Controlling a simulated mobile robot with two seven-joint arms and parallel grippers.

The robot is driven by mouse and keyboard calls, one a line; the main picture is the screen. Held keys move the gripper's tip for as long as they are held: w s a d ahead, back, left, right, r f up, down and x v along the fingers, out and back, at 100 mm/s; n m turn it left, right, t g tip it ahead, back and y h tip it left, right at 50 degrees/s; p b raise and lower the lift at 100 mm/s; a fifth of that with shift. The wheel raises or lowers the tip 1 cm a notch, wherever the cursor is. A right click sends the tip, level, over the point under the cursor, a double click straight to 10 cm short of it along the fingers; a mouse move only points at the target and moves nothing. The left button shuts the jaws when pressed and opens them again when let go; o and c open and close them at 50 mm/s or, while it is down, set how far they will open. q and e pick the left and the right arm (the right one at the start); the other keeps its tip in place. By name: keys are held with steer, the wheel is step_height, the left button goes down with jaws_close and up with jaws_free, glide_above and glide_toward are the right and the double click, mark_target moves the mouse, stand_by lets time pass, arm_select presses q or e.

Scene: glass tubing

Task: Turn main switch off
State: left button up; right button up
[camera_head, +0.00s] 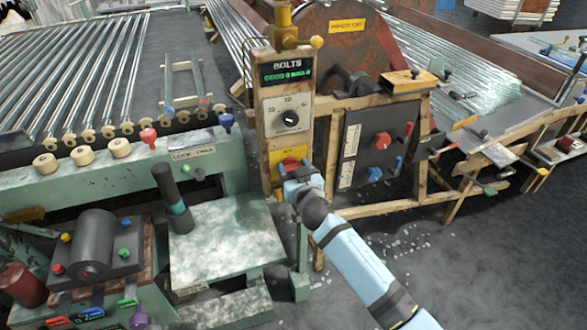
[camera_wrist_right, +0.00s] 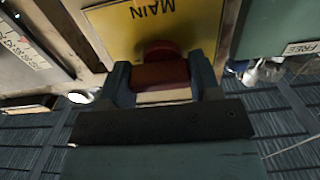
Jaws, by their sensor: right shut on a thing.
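The main switch has a red handle (camera_head: 290,163) on a yellow plate (camera_head: 279,155), low on a wooden post below a dial. In the right wrist view the plate (camera_wrist_right: 150,25) reads MAIN upside down, and the red handle (camera_wrist_right: 160,74) sits between the two fingers. My right gripper (camera_head: 295,173) is at the post and shut on the red handle; its fingers (camera_wrist_right: 162,85) are on either side of it. The gripper hides part of the switch in the head view. My left gripper is not in view.
A dark panel with a red knob (camera_head: 382,141) stands to the right. A green bench (camera_head: 215,240) is to the left. Grey floor with scattered shards is open at lower right.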

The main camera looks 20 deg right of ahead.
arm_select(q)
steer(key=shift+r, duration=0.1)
arm_select(e)
steer(key=shift+n, duration=0.3)
steer(key=n, duration=0.3)
steer(key=shift+r+p, duration=0.1)
steer(key=shift+p, duration=0.3)
steer(key=n+p, duration=0.1)
steer(key=n, duration=0.4)
steer(key=n+p, duration=0.1)
steer(key=n, duration=0.4)
steer(key=shift+a, duration=0.1)
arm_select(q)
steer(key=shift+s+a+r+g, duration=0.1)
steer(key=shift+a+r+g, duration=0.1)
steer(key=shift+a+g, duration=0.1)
arm_select(e)
steer(key=shift+n, duration=2.1)
arm_select(q)
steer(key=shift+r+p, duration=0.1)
steer(key=shift+p, duration=0.2)
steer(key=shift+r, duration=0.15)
arm_select(e)
steer(key=o, duration=0.9)
steer(key=shift+w, duration=0.1)
steer(key=shift+a, duration=0.1)
